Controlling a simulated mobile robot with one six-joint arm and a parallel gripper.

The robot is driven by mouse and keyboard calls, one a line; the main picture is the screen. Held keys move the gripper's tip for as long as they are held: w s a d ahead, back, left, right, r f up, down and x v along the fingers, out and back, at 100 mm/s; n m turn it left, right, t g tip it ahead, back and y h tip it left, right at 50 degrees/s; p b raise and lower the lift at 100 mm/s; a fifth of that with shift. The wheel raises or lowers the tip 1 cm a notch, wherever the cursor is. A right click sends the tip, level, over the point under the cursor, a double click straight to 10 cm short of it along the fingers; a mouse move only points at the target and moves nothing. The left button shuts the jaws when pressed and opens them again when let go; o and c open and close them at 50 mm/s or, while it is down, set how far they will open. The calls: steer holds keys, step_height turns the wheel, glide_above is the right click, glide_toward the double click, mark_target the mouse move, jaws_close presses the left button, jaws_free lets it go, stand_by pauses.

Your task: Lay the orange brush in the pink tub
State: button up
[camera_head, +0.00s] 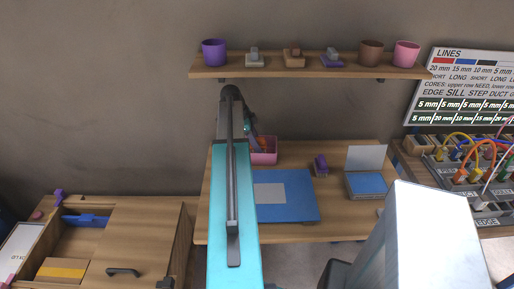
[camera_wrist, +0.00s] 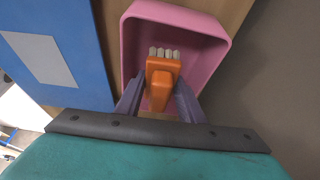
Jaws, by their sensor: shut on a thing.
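The orange brush (camera_wrist: 162,72) with pale bristles is held between the two dark fingers of my gripper (camera_wrist: 160,98) in the wrist view. The gripper is shut on it. The pink tub (camera_wrist: 220,36) lies behind and around the brush in the wrist view, and the brush appears over its open inside. I cannot tell how high the brush is above the tub's floor. In the head view the pink tub (camera_head: 265,157) stands at the back of the table, partly hidden by my arm.
A blue mat (camera_head: 292,207) with a grey patch lies on the wooden table (camera_head: 226,218). To its right are a purple-handled brush (camera_head: 320,165) and an open box with a blue pad (camera_head: 366,184). A shelf (camera_head: 310,72) with several cups hangs above. Cables fill the far right.

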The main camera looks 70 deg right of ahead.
steer(key=shift+f+p, duration=0.35)
steer(key=shift+f, duration=0.5)
steer(key=shift+w+d+f+p, duration=0.1)
steer(key=shift+d+f+p, duration=0.05)
steer(key=shift+f+p, duration=0.25)
steer(key=shift+f, duration=0.15)
steer(key=shift+f, duration=0.2)
steer(key=o, duration=1.1)
steer(key=shift+r, duration=0.3)
steer(key=shift+b+v, duration=1.15)
steer(key=shift+v, duration=2)
steer(key=shift+w+r, duration=0.2)
steer(key=shift+r, duration=0.3)
